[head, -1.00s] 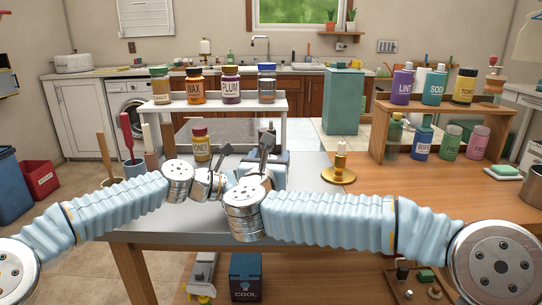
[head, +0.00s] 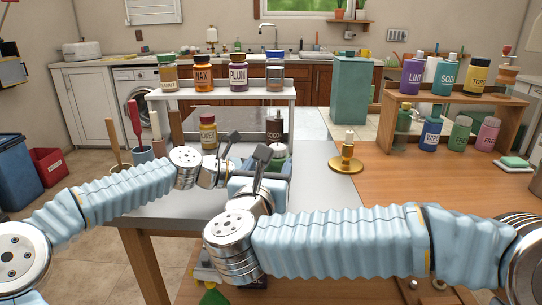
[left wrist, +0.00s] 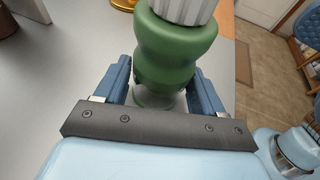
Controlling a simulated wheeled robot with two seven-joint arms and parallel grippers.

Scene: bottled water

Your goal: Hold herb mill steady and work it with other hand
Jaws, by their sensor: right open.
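The herb mill (left wrist: 172,52) is green with a white ridged top and fills the middle of the left wrist view. It stands upright between the two blue fingers of my left gripper (left wrist: 160,88), which press on its sides. In the head view a small green part of the mill (head: 278,151) shows behind my right gripper (head: 268,160); the rest is hidden. My right gripper is open, close in front of the mill. In the head view my left gripper's fingers are mostly hidden behind the right hand.
A brass candle holder (head: 346,165) stands to the right. Bottles fill a wooden shelf (head: 395,115). The wooden table (head: 400,190) front right is clear.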

